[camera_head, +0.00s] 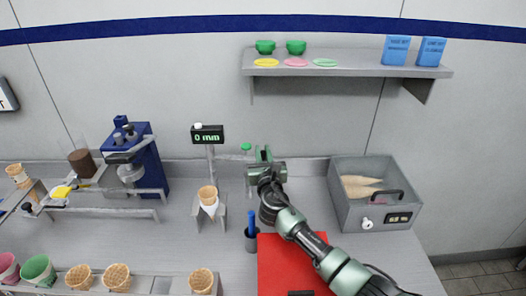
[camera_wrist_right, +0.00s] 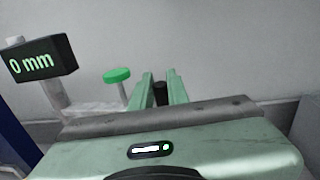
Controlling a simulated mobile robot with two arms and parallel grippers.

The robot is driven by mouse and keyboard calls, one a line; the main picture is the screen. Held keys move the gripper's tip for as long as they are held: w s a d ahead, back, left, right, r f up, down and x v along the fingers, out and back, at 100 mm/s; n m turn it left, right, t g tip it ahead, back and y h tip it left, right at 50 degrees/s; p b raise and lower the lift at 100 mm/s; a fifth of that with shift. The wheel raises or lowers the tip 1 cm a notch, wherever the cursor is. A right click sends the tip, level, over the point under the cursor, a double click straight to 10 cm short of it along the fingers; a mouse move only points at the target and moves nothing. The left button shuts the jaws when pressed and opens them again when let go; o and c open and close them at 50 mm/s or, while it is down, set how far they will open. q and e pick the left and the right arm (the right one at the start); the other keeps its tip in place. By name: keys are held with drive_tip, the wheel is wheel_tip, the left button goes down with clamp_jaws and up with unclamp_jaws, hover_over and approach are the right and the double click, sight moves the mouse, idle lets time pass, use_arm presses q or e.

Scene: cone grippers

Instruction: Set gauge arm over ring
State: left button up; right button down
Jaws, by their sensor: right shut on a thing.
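The gauge has a dark display reading "0 mm" (camera_head: 208,136) on a grey post; the display also shows in the right wrist view (camera_wrist_right: 40,60). Its grey arm (camera_wrist_right: 98,108) reaches right from the post, with a green disc (camera_wrist_right: 117,75) on a thin stem. My right gripper (camera_head: 264,155) is shut on a small black knob (camera_wrist_right: 161,92) that appears to be at the arm's end. A waffle cone (camera_head: 208,194) stands upright in a small grey stand (camera_head: 222,213), left of and nearer than the gripper. The ring itself is hard to make out. My left gripper is not in view.
A dark cup with a blue tool (camera_head: 252,245) and a red mat (camera_head: 283,262) lie near my right arm. A grey bin (camera_head: 347,208) stands right. A blue machine (camera_head: 150,165) is left. Several cones line the front, and a shelf (camera_head: 345,68) hangs above.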

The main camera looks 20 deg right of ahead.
drive_tip(key=c, duration=1.4)
unclamp_jaws()
drive_tip(key=shift+o, duration=0.2)
drive_tip(key=s+a, duration=0.1)
drive_tip(key=s, duration=0.6)
drive_tip(key=shift+s+a, duration=0.25)
drive_tip(key=shift+s, duration=0.05)
